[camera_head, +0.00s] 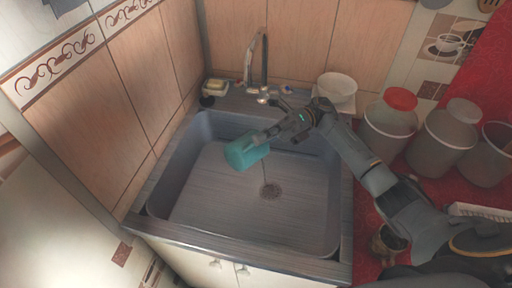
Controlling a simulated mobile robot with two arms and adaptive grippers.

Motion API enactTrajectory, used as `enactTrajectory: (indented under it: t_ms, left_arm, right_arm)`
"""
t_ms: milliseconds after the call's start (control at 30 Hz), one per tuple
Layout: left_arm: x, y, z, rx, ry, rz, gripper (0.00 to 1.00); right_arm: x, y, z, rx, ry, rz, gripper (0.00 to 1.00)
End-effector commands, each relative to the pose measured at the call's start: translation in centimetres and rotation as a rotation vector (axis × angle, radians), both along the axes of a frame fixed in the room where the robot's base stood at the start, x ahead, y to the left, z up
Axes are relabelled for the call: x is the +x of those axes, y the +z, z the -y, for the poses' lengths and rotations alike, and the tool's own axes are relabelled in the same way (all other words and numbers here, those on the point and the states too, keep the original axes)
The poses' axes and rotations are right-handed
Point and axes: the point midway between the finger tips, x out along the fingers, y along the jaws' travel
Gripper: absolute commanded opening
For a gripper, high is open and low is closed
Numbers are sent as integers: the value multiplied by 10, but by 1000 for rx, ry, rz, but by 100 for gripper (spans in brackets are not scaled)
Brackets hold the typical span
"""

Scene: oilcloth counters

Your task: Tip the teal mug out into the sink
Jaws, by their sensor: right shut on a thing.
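The teal mug (243,153) is over the basin of the grey sink (215,203), tilted onto its side, with one end toward the lower left. My right gripper (268,136) is shut on the mug at its upper right side. My right arm reaches in from the lower right. The drain (270,190) shows in the basin floor to the lower right of the mug. The inside of the mug is hard to make out, and I see no liquid clearly. My left gripper is not in view.
The faucet (262,62) stands behind the basin. A soap dish with a sponge (216,87) is at the back left rim, and a white bowl (337,87) at the back right. Several canisters, one a red-lidded canister (390,122), stand on the red counter. The basin's front is clear.

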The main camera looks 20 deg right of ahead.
Motion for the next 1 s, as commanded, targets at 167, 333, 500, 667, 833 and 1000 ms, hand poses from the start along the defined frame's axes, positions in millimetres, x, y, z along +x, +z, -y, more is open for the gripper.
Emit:
enactTrajectory:
  t_ms: [167, 333, 500, 667, 833, 1000]
  left_arm:
    - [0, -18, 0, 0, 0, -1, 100]
    - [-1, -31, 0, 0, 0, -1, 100]
    - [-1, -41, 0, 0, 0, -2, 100]
    - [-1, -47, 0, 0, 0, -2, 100]
    - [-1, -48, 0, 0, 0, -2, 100]
    - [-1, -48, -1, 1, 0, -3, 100]
  right_arm:
    - [3, -3, 6, 73, 0, -34, 0]
    - [7, -2, 13, 145, 0, -69, 0]
    - [10, -1, 19, 214, 0, -102, 0]
    - [12, 1, 23, 260, 0, -124, 0]
    - [13, 3, 26, 282, 0, -135, 0]
    - [13, 3, 26, 283, 0, -137, 0]
